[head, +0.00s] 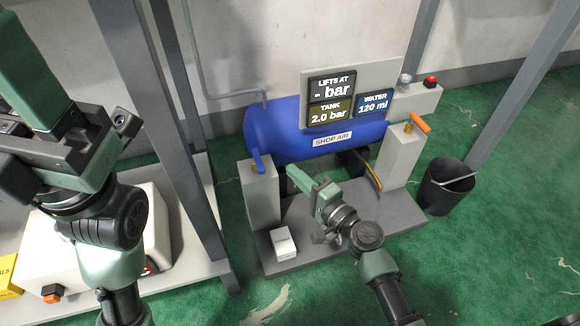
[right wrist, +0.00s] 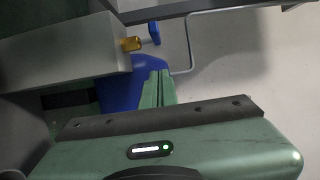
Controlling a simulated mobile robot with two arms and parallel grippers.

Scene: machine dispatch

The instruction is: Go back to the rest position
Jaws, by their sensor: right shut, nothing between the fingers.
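My right gripper (head: 298,178) is shut and empty. In the head view it is above the grey base plate, in front of the blue tank. In the right wrist view its closed fingers (right wrist: 158,88) point toward the blue tank and the wall, with nothing between them. My left gripper (head: 28,55) is raised close to the camera at the upper left of the head view. Its fingertips are not clearly shown, and I cannot tell whether it is open.
The blue tank (head: 270,133) stands between two grey posts, the left with a blue-handled valve (head: 258,162), the right with an orange handle (head: 420,123). A white box (head: 284,243) sits on the plate (head: 310,253). A black bin (head: 440,192) stands right. Grey frame uprights (head: 178,130) rise beside my left arm.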

